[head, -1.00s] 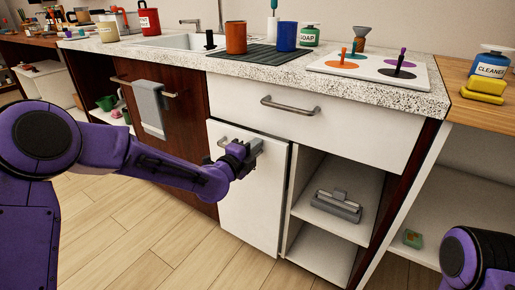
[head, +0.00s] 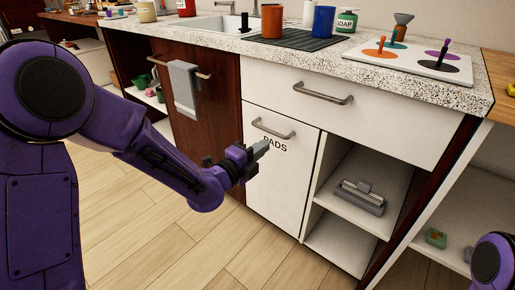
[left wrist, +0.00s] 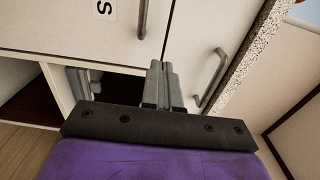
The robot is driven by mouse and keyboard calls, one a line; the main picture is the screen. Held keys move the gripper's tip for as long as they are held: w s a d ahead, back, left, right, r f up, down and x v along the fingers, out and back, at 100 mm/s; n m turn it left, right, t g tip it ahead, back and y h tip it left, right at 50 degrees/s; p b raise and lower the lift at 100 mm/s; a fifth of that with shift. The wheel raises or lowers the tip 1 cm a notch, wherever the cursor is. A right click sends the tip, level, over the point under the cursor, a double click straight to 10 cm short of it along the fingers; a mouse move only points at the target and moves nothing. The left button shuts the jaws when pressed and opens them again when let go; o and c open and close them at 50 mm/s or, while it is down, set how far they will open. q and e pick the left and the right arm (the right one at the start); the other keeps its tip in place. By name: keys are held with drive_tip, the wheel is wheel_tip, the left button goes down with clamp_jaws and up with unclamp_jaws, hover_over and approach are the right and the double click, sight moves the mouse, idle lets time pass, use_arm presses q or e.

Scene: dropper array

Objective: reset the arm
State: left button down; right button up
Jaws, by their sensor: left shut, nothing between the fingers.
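My left arm (head: 150,150) reaches in from the left in the head view, in front of the lower cabinet. Its gripper (head: 262,148) is shut and empty, with the fingertips by the white door marked PADS (head: 283,185). The tips are below and left of the door's bar handle (head: 273,128) and apart from it. In the left wrist view the two fingers (left wrist: 161,82) are together, with a white front behind them and part of the label, an S (left wrist: 104,9). Only a rounded part of my right arm (head: 492,262) shows at lower right; its gripper is out of view.
A drawer (head: 345,118) sits above the door, under the speckled worktop (head: 300,60). An open shelf (head: 345,200) with a grey object (head: 360,197) is right of the door. A towel (head: 185,88) hangs on the dark panel (head: 220,120). The wooden floor (head: 215,245) below is clear.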

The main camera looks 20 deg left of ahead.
use_arm(q)
drive_tip(key=s+a+f+n+g+y, duration=0.3)
drive_tip(key=s+a+f+n+y, duration=0.15)
drive_tip(key=f+n, duration=0.7)
drive_tip(key=s+a+f+n+g+y, duration=0.3)
drive_tip(key=s+f+n, duration=0.3)
drive_tip(key=f+n, duration=0.55)
drive_tip(key=s+a+f+n+g, duration=0.1)
drive_tip(key=s+f+n+g, duration=0.15)
drive_tip(key=s+f, duration=0.45)
drive_tip(key=s+a+f+n+g+y, duration=0.1)
drive_tip(key=s+f+g, duration=0.2)
drive_tip(key=s, duration=0.8)
drive_tip(key=s+a+f+n+g, duration=0.1)
drive_tip(key=s+f+n+g, duration=0.15)
drive_tip(key=s+f, duration=0.4)
wheel_tip(320, 180, up, 28)
drive_tip(key=p, duration=2.6)
drive_tip(key=shift+s+m, duration=0.3)
drive_tip(key=shift+s, duration=0.15)
drive_tip(key=shift+d+r+y, duration=0.1)
drive_tip(key=shift+y, duration=0.15)
